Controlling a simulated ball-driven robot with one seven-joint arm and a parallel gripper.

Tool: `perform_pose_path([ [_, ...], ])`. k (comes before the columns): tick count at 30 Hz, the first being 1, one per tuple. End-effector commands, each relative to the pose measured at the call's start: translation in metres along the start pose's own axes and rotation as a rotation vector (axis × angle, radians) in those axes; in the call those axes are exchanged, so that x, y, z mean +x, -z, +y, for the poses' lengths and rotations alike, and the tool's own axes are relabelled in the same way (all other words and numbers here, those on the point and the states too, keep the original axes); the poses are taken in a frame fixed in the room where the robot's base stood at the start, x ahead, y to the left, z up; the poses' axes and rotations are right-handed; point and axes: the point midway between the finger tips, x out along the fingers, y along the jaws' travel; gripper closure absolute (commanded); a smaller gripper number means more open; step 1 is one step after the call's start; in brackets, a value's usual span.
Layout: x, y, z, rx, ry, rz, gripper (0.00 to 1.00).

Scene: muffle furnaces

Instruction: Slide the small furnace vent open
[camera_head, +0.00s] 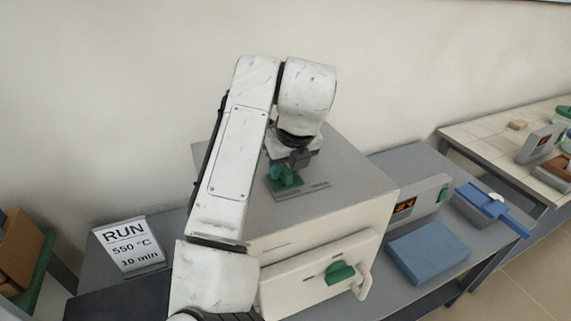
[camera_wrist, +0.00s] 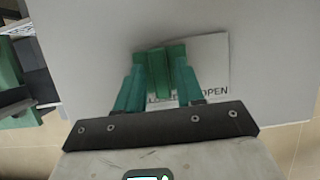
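The small furnace (camera_head: 345,195) is a pale box with a grey top. Its green vent slide (camera_head: 285,181) sits on that top, partly hidden under my gripper (camera_head: 286,168). In the wrist view the slide's upright green tab (camera_wrist: 158,72) stands between the two teal fingers of my gripper (camera_wrist: 160,78). The fingers lie close on either side of it; whether they press on it I cannot tell. A white label (camera_wrist: 212,72) reads OPEN at its right end. The tab stands left of that word and covers part of the label's other lettering.
The furnace's front door has a green knob (camera_head: 340,272) and a pale handle. A RUN 550 °C 10 min sign (camera_head: 130,247) stands at left. A controller with an orange display (camera_head: 404,206), a blue block (camera_head: 428,252) and a blue tool (camera_head: 490,205) lie to the right.

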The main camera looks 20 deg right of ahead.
Motion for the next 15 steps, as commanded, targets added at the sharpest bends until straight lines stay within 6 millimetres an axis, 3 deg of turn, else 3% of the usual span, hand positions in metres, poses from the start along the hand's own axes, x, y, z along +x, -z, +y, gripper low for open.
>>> perform_pose_path([
  [11, -0.0004, -0.0001, -0.0001, 0.0, 0.0, 0.0, 0.99],
  [15, -0.0005, -0.0001, -0.0001, 0.0, 0.0, 0.0, 1.0],
])
